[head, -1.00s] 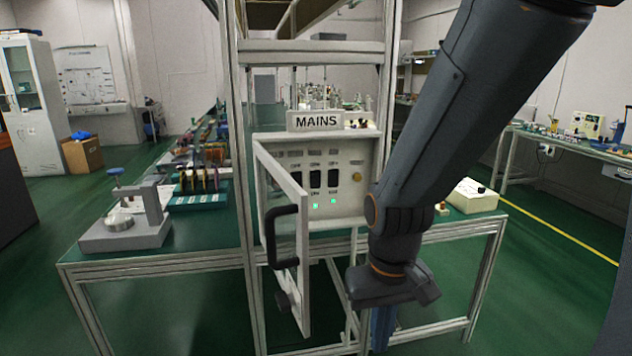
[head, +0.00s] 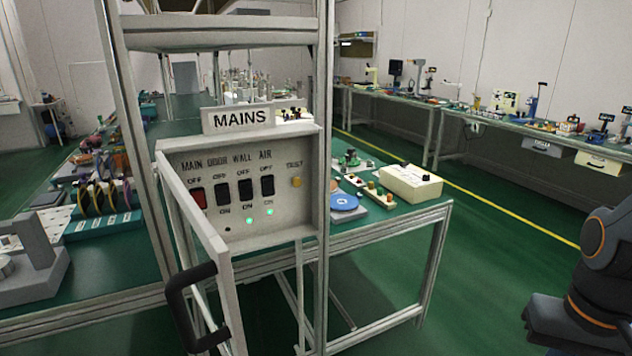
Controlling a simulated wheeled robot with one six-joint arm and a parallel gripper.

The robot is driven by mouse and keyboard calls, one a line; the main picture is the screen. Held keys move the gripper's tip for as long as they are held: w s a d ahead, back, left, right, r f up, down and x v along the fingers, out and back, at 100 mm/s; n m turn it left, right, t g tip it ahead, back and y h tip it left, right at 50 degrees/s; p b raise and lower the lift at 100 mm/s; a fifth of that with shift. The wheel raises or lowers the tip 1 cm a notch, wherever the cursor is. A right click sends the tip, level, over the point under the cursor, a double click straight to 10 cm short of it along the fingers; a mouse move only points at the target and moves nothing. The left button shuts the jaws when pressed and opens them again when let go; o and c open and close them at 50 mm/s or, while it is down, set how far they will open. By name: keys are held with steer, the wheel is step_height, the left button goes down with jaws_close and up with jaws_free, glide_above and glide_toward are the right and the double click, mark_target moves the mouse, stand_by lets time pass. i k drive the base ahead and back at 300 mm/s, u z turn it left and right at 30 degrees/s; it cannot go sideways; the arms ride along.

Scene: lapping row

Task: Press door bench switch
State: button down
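The door switch (head: 222,193) is a black rocker, second from the left under the label DOOR, with OFF above and ON below. The small lamp (head: 227,229) below it is dark. A red main switch (head: 198,197) is to its left, partly near the box's door edge. The black wall switch (head: 245,189) and air switch (head: 267,185) are to its right, each with a lit green lamp below.
The box's hinged door (head: 203,235) stands open toward me on the left, with a black handle (head: 176,305). A yellow test button (head: 296,181) is at the panel's right. Frame posts (head: 322,130) flank the box. Green floor is clear to the right of the bench.

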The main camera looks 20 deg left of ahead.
mark_target(223, 199)
steer(key=z, duration=0.85)
steer(key=k, duration=0.5)
steer(key=u, duration=1.45)
steer(key=i, duration=0.5)
steer(key=z, duration=0.05)
